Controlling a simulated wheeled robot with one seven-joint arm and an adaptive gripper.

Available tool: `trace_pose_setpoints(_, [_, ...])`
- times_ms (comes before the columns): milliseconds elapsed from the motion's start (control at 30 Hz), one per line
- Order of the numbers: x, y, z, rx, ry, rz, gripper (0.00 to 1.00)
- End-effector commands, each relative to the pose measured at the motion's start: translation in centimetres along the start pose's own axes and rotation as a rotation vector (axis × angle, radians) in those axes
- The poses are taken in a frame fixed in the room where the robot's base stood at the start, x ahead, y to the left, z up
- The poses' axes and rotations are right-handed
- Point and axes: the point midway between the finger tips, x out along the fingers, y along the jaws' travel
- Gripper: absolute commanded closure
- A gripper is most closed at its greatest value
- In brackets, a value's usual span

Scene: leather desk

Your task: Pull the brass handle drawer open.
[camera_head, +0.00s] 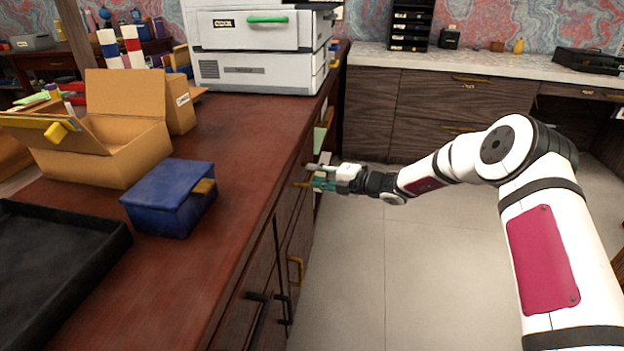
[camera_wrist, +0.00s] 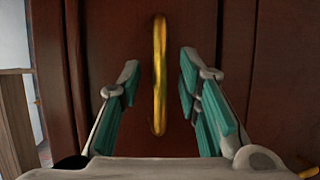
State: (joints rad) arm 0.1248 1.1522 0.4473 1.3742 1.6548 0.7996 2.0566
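The brass handle (camera_wrist: 159,75) is a bar that runs upright in the wrist view, on a dark red-brown wooden front (camera_wrist: 203,30). My gripper (camera_wrist: 160,88) is open, with its teal-padded fingers on either side of the handle. Gaps show between the handle and both fingers. In the head view my gripper (camera_head: 322,178) is at the right-hand side of the wooden desk, close to its front, and partly hides the handle there. The drawer's edges are hard to make out, so I cannot tell whether it stands out at all.
Another brass handle (camera_head: 295,271) and dark handles (camera_head: 258,296) sit on the desk's front nearer the camera. On the desktop (camera_head: 210,140) are a blue box (camera_head: 165,198), an open cardboard box (camera_head: 120,160), a black tray (camera_head: 105,262) and a white printer (camera_head: 255,70). The tiled floor (camera_head: 350,270) is clear.

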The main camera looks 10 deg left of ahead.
Motion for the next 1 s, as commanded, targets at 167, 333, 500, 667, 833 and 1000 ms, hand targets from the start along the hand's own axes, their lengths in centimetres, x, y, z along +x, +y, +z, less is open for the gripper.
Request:
trace_pose_setpoints(167, [1.4, -0.1, 0.0, 0.0, 0.0, -0.001, 0.69])
trace_pose_setpoints(333, [1.7, 0.0, 0.0, 0.0, 0.0, -0.001, 0.69])
trace_pose_setpoints(500, [1.7, 0.0, 0.0, 0.0, 0.0, -0.001, 0.71])
trace_pose_setpoints(667, [1.6, 0.0, 0.0, 0.0, 0.0, -0.001, 1.0])
trace_pose_setpoints(833, [1.6, 0.0, 0.0, -0.001, 0.0, -0.001, 1.0])
trace_pose_setpoints(1000, [1.2, -0.1, 0.2, 0.0, -0.001, -0.001, 1.0])
